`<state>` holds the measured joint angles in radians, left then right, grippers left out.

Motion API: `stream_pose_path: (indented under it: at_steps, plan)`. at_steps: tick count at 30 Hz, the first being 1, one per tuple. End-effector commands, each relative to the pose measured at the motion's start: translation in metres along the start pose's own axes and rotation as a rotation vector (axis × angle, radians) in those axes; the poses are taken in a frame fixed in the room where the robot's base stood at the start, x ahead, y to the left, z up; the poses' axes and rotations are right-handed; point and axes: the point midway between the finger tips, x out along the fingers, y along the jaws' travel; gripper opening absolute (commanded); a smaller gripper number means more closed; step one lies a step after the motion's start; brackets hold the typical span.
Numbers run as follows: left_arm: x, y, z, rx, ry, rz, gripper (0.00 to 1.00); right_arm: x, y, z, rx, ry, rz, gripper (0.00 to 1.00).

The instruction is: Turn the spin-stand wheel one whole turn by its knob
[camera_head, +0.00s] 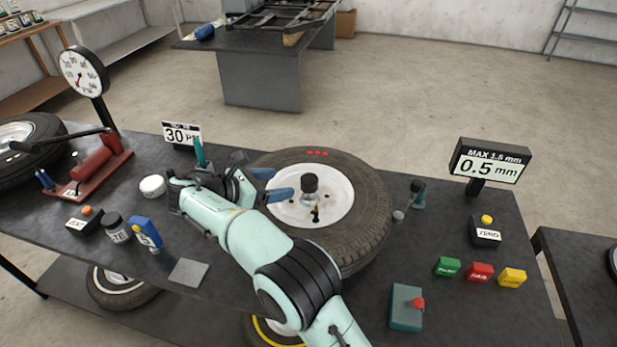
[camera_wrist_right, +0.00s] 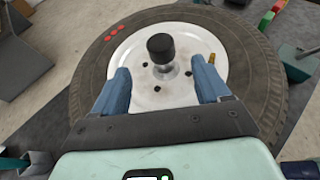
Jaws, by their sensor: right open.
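The wheel (camera_head: 370,190) lies flat on the bench, a dark tyre around a white rim (camera_head: 335,190). A black knob (camera_head: 310,183) on a short silver stem stands up from the middle of the rim; it also shows in the right wrist view (camera_wrist_right: 160,47). My right gripper (camera_head: 271,185) is over the left part of the wheel, its blue fingers apart and pointing at the knob. In the right wrist view the open gripper (camera_wrist_right: 162,80) has the knob ahead of its fingertips, with nothing between them. My left gripper is not in view.
A gauge with a black tip (camera_head: 417,187) stands right of the tyre. A "0.5 mm" display (camera_head: 490,167) and a ZERO button box (camera_head: 486,232) are farther right. Green, red and yellow blocks (camera_head: 479,272) and a red-buttoned box (camera_head: 406,307) lie in front. A "30" sign (camera_head: 181,135) stands behind.

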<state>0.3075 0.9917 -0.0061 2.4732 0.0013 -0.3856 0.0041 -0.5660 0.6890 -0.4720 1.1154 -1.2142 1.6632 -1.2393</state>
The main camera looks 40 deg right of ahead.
Motion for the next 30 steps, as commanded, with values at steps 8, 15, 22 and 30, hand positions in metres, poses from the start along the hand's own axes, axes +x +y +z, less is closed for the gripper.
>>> stream_pose_path:
  at_steps: [8,15,22,30]
  plan:
    - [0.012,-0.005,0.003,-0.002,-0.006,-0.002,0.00,0.063,-0.002,-0.001,0.001,0.000,-0.006,0.75]
    - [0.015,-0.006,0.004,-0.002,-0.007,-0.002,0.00,0.100,-0.001,0.000,0.000,-0.002,-0.004,0.75]
    - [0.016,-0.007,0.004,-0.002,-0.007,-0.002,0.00,0.112,-0.001,0.000,0.001,-0.001,-0.002,0.75]
    - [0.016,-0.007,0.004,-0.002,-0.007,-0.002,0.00,0.112,-0.001,0.000,0.001,-0.001,-0.001,0.62]
